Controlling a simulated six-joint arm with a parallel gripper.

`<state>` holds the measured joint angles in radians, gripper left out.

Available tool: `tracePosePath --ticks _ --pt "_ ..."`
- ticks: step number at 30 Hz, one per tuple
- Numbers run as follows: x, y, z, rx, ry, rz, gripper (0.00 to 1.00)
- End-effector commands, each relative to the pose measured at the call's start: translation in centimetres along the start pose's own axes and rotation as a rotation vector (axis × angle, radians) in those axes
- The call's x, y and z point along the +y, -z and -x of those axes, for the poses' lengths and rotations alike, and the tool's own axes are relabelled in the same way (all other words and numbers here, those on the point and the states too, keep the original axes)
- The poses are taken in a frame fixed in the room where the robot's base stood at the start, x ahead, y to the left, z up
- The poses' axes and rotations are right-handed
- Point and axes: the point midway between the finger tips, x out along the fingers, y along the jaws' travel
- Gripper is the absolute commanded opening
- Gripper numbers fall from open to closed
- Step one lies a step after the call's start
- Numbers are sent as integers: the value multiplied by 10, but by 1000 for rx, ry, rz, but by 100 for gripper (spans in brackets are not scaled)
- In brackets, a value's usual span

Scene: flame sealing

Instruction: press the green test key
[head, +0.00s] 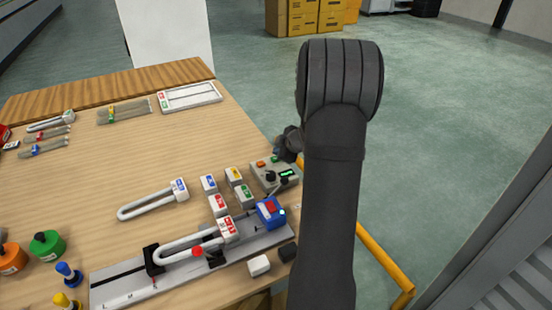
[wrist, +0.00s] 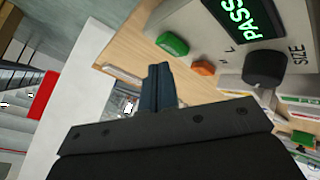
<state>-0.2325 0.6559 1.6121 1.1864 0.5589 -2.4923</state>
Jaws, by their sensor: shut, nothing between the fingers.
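The green test key (wrist: 172,43) sits on a light grey control box (wrist: 207,28) beside an orange key (wrist: 203,68). In the head view the box (head: 262,179) stands at the table's right edge, with the green key (head: 275,159) at its far side. The display (wrist: 240,20) reads PASS in green. My gripper (wrist: 158,70) is shut and empty. In the wrist view its tips appear just below the green key, and I see no contact. In the head view my gripper (head: 283,149) is a dark shape just behind the box, partly hidden by my arm.
A black knob (wrist: 265,68) marked SIZE stands on the box beside the display. A blue unit (head: 270,212) on a grey rail (head: 120,286) and several small labelled blocks lie nearby. A yellow guard rail (head: 384,262) runs right of the table.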

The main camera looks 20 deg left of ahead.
Motion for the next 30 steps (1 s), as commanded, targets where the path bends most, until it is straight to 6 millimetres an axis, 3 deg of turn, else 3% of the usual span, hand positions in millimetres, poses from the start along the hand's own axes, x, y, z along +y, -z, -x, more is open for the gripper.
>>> tracePosePath --ticks 9,24,30 --pt "1 1 2 1 -1 0 0" --pt "24 24 33 2 -1 1 0" --pt "26 26 35 1 1 0 0"
